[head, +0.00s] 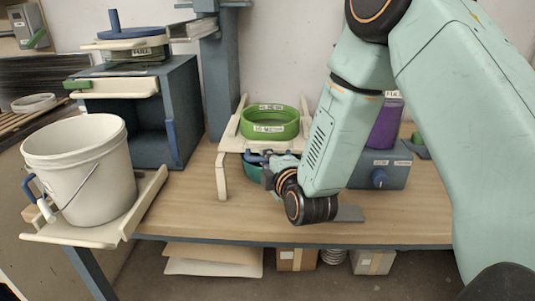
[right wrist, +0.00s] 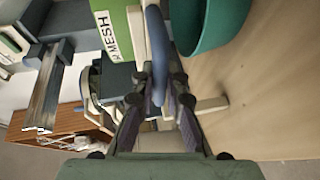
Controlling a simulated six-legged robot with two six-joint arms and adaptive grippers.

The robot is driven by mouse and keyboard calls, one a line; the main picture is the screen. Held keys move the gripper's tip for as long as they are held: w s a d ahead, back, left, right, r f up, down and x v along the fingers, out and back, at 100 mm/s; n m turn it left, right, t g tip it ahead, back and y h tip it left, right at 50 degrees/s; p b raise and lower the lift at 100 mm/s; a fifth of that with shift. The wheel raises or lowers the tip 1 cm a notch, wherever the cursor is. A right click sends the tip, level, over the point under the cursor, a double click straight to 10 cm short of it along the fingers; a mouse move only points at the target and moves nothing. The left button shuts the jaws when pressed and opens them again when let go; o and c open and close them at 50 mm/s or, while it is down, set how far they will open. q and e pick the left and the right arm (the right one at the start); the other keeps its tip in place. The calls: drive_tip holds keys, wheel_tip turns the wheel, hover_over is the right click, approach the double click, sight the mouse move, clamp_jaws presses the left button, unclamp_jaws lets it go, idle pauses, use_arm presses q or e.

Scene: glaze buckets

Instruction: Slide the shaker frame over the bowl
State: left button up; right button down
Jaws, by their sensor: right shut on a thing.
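The cream shaker frame (head: 222,178) stands on the wooden table, with a green sieve (head: 270,128) on top. The teal bowl (head: 248,170) shows under the frame's front edge, partly hidden by the frame and my right gripper. In the right wrist view, the bowl (right wrist: 222,28) is at the top, beside the sieve (right wrist: 114,38). My right gripper (head: 265,168) is at the frame's front. In the right wrist view, its fingers (right wrist: 160,95) are closed around the frame's blue handle (right wrist: 158,50). My left gripper is out of view.
A white bucket (head: 85,165) stands on a cream tilting stand (head: 120,228) at left. A dark blue cabinet (head: 180,110) is behind it. A purple container (head: 386,125) stands on a grey-blue box (head: 385,170) with a knob, right of the frame. The table front (head: 200,215) is clear.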

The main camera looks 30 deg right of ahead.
idle(0.3)
drive_tip(key=c, duration=1.4)
unclamp_jaws()
drive_tip(key=shift+o, duration=0.2)
drive_tip(key=v, duration=0.7)
drive_tip(key=shift+s, duration=0.3)
drive_tip(key=shift+r, duration=0.1)
